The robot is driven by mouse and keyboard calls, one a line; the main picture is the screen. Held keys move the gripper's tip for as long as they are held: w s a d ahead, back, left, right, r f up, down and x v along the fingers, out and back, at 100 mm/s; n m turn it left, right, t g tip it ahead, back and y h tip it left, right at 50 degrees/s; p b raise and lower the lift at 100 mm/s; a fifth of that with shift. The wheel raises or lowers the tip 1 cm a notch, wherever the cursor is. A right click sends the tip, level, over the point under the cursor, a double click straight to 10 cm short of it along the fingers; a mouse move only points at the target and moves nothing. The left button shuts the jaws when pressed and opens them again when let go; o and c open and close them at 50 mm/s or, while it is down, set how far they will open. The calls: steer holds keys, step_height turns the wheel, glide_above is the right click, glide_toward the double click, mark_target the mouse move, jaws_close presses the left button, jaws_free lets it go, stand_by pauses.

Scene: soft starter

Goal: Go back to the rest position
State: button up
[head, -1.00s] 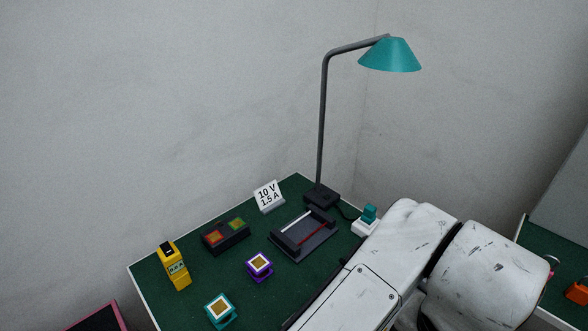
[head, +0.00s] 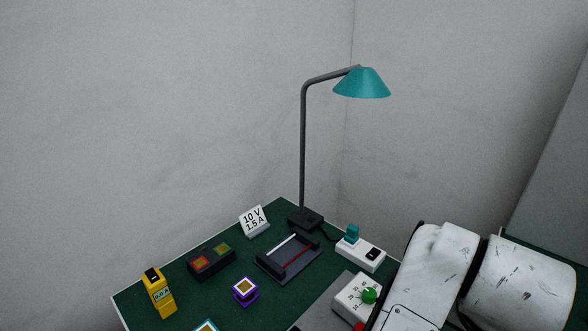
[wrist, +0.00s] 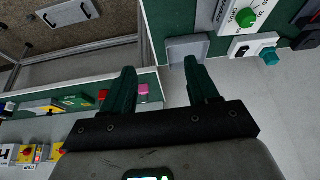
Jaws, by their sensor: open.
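My gripper (wrist: 160,66) shows in the wrist view with its two dark green fingers spread apart. Nothing is between them. A small grey tray (wrist: 174,54) lies beyond the fingertips at the green table's edge; I cannot tell how far below it is. In the head view my white arm crosses the lower right over the green table, and my gripper is outside that picture.
The green table holds a white box with a green knob (head: 350,296), a white power strip (head: 366,254), a black holder (head: 290,262), a teal lamp (head: 361,84), a sign (head: 254,221) and a yellow meter (head: 159,293). A shelf (wrist: 84,55) shows in the wrist view.

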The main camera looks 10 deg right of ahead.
steer(key=w+d+f+n+t+h, duration=0.1)
steer(key=d+f+n+h, duration=0.1)
steer(key=d+n, duration=0.35)
steer(key=s+d+f+n+y, duration=0.1)
steer(key=s+f+n, duration=0.15)
steer(key=f, duration=0.55)
steer(key=s+a+f+n+g+y, duration=0.1)
steer(key=s+a+f+y, duration=0.1)
steer(key=s+a+f, duration=0.3)
steer(key=s+a+f+n+g+y, duration=0.1)
steer(key=s+a+f+g+y, duration=0.1)
steer(key=s+a+f, duration=0.3)
steer(key=s+f, duration=0.4)
steer(key=shift+f+y, duration=0.3)
